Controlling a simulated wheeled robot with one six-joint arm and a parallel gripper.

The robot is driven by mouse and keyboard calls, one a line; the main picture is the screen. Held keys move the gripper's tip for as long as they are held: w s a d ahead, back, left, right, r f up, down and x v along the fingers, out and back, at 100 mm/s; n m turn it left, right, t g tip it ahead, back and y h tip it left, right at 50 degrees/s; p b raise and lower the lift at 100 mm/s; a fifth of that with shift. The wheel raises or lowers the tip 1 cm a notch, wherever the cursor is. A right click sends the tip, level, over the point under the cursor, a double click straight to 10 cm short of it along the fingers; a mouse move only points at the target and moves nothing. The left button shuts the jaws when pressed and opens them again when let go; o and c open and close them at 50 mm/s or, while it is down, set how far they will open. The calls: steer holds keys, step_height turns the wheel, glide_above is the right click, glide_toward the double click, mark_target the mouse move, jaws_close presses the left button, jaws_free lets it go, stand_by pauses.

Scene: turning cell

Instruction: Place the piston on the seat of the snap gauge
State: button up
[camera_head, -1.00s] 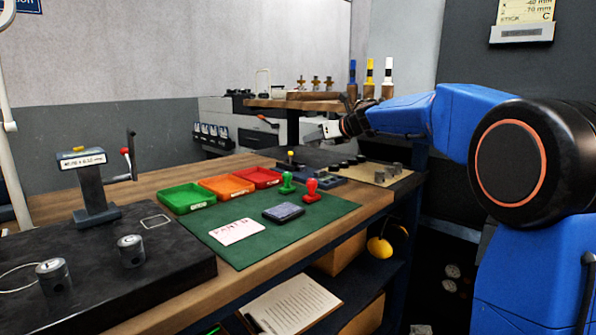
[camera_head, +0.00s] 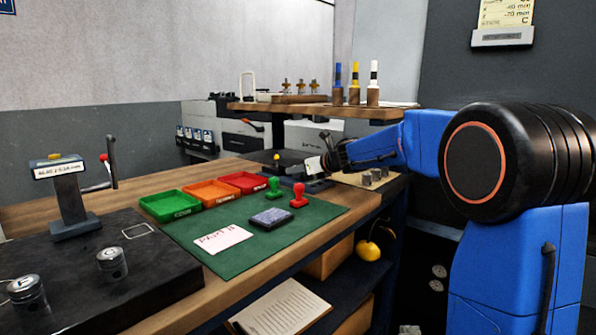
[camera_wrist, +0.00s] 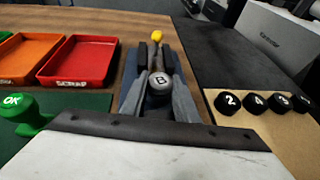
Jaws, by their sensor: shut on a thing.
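My gripper (camera_wrist: 161,100) is shut on a dark grey round piece marked B (camera_wrist: 159,82), which I take to be the piston. In the head view my gripper (camera_head: 322,162) is low over the far end of the bench, and the piece in it cannot be made out. A blue-based device with a yellow knob (camera_wrist: 157,36), apparently the snap gauge, lies directly beyond and below the piston. In the head view its yellow knob (camera_head: 277,157) shows behind the stamps. The seat is hidden by the fingers and piston, so I cannot tell whether they touch.
Red (camera_wrist: 80,60) and orange (camera_head: 210,192) trays and a green stamp (camera_wrist: 27,115) are left of my gripper. A pale board (camera_wrist: 285,130) with several numbered black pieces is at right. A display stand (camera_head: 68,195) and two metal pistons (camera_head: 112,262) occupy the near dark plate.

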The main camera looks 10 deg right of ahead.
steer(key=shift+f, duration=0.1)
steer(key=o, duration=1.1)
steer(key=v, duration=1.2)
